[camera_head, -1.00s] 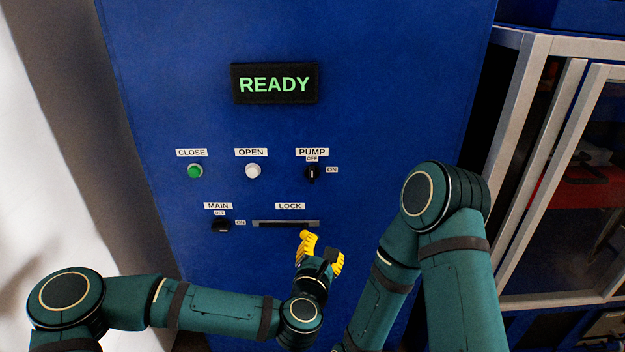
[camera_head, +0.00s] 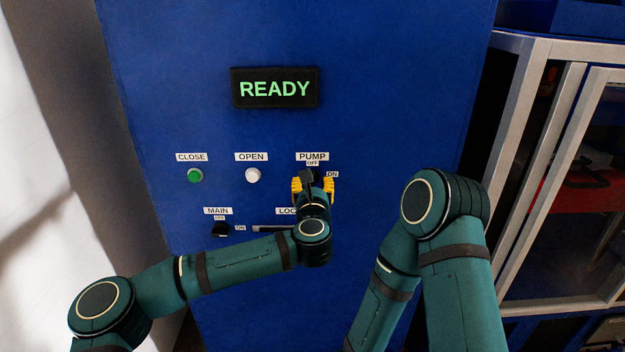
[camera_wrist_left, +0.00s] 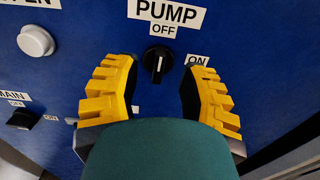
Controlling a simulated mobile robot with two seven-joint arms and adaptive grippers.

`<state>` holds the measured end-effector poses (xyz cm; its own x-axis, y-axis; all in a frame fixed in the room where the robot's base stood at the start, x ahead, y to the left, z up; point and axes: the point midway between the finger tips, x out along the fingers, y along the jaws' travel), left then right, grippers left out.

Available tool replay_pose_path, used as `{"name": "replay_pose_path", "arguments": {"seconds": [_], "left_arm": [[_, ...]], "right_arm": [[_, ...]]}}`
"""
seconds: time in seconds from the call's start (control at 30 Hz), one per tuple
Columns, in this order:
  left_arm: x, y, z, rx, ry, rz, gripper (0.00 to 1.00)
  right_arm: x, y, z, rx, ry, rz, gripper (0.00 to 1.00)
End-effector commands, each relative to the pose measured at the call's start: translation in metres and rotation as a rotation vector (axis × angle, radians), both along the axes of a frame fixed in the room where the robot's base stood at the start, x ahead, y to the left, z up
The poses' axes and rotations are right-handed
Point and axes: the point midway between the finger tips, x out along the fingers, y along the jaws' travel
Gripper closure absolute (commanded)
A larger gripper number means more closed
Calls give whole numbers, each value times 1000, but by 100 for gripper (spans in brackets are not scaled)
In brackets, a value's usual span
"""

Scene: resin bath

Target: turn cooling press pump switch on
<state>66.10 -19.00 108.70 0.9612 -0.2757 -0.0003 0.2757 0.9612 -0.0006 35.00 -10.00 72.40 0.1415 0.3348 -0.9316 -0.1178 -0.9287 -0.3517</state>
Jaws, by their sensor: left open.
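The pump switch (camera_wrist_left: 157,62) is a black rotary knob on the blue panel. Its white mark points up to the OFF label (camera_wrist_left: 163,31), and the ON label (camera_wrist_left: 198,61) is at its right. My left gripper (camera_wrist_left: 160,80) is open, its yellow fingers at either side of and a little below the knob, with nothing held. In the head view the left gripper (camera_head: 313,187) is in front of the panel under the PUMP label (camera_head: 312,157) and largely hides the knob. My right arm is in the head view, but its gripper is not.
A green CLOSE button (camera_head: 195,175) and a white OPEN button (camera_head: 253,175) are left of the pump switch. The black MAIN switch (camera_head: 220,230) and lock slot (camera_head: 270,228) are lower. The display (camera_head: 275,88) reads READY. A framed glass cabinet (camera_head: 560,180) stands at the right.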

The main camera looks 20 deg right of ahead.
Motion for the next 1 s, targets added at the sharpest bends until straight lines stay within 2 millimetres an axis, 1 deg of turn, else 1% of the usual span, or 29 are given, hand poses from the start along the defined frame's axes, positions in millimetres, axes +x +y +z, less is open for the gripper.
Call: {"name": "replay_pose_path", "arguments": {"seconds": [0.03,0.1,0.23,0.4,0.63,0.67,0.7,0.77,0.8,1.0], "left_arm": [[8,-2,-1,-1,0,1,58],[16,-4,0,-1,0,1,58],[25,-8,0,0,-1,0,58],[30,-9,0,0,0,0,58],[31,-9,0,1,0,-1,58],[31,-9,0,1,0,-1,62],[31,-9,0,1,0,-1,76],[30,-9,0,1,0,-1,97],[30,-9,0,1,0,-1,100],[31,-8,0,2,-2,0,100]], "right_arm": [[0,0,-1,0,-1,0,44],[0,0,-1,0,-1,0,44],[0,0,-1,0,-1,0,44],[0,0,-2,0,-1,0,44],[0,0,-1,0,-1,0,44],[0,0,-1,0,-1,0,44],[0,0,-1,0,-1,0,44],[0,0,-1,0,-1,0,44],[0,0,-1,0,-1,0,44],[0,0,-1,0,-1,0,44]]}}
